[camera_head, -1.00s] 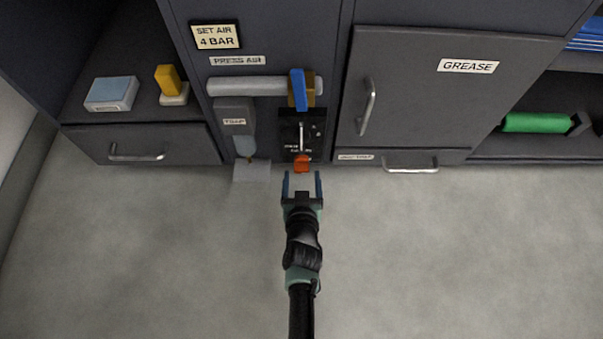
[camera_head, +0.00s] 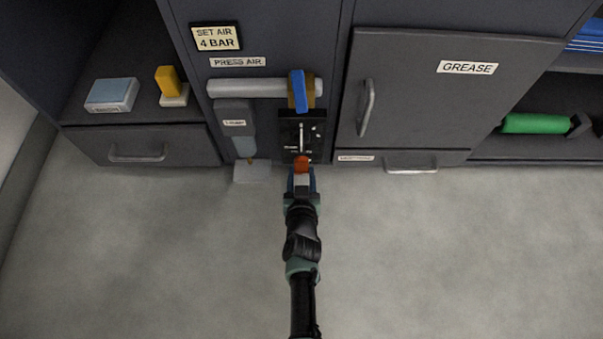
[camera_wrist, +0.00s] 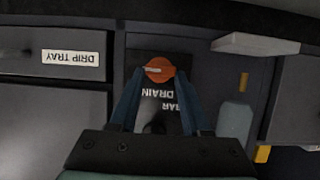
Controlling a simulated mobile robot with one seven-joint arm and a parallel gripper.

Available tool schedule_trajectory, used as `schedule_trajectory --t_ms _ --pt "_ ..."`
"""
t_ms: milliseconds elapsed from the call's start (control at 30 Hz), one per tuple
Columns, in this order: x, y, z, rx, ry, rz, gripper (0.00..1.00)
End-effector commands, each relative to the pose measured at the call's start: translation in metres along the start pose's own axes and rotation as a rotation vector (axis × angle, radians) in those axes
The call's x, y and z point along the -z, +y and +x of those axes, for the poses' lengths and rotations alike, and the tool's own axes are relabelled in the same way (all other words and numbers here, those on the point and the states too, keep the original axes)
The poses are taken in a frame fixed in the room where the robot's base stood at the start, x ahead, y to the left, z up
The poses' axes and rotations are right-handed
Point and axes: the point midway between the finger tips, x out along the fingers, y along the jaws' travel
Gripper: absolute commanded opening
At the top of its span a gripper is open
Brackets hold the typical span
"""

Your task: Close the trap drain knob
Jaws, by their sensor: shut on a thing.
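The round orange-red drain knob (camera_head: 302,164) sits at the bottom of the black gauge panel (camera_head: 290,131), low on the cabinet front. In the wrist view the knob (camera_wrist: 159,70) has a pale line across its face, and the word DRAIN shows upside down beside it. My gripper (camera_head: 302,172) reaches it from the front. Its blue fingers (camera_wrist: 159,74) stand on either side of the knob and are shut on it. The grey trap (camera_head: 236,121) with its pale bowl (camera_head: 245,147) hangs to the left of the panel.
A blue-handled valve (camera_head: 298,90) sits on a pipe (camera_head: 245,88) above the panel. A pale block-shaped tray (camera_head: 252,172) is left of my gripper. The floor in front is clear.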

Motion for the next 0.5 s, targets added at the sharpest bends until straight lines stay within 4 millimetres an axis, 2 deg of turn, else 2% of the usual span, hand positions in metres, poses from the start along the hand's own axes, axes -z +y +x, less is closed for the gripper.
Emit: schedule_trajectory --t_ms 67,500 --pt "-0.0001 -0.0001 -0.0001 0.000 0.000 0.000 0.00" --pt "0.0017 -0.0018 -0.0006 -0.008 0.000 -0.025 0.00"
